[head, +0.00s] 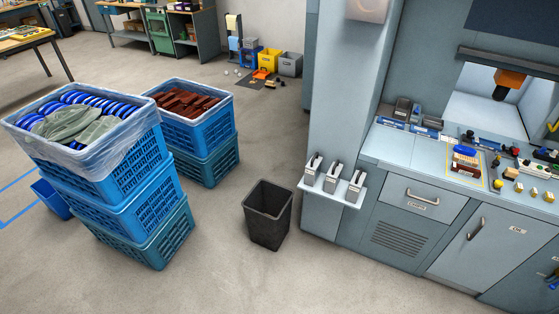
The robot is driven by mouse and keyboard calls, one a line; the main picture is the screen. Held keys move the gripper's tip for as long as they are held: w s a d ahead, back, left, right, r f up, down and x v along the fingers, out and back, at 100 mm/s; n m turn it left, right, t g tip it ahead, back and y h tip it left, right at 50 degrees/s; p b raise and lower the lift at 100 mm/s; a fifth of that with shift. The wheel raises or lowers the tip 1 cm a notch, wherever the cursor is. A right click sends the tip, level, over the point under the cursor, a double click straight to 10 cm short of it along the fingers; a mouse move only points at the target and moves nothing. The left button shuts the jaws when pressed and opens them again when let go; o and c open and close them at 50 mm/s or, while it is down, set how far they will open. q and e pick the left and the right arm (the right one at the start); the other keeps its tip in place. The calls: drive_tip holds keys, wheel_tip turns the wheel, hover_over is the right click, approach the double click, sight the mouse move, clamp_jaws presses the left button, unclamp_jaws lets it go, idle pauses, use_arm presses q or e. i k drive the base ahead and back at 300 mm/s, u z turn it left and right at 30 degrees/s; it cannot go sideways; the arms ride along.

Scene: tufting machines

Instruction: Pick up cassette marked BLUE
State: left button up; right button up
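Three grey-and-white upright holders, which look like cassettes, stand in a row on a small white shelf (312,191) on the side of the machine column: a left one (312,166), a middle one (332,178) and a right one (355,187). Any markings on them are too small to read, so I cannot tell which is marked BLUE. Neither of my grippers is in view.
A black waste bin (268,218) stands on the floor left of the shelf. Stacked blue crates (130,215) and a second crate stack (205,160) stand further left. The machine counter (400,150) holds small parts. Floor before the bin is clear.

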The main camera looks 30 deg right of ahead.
sight(313, 169)
drive_tip(key=u, duration=0.2)
drive_tip(key=i, duration=1.7)
drive_tip(key=z, duration=0.65)
drive_tip(key=i, duration=0.95)
drive_tip(key=z, duration=0.8)
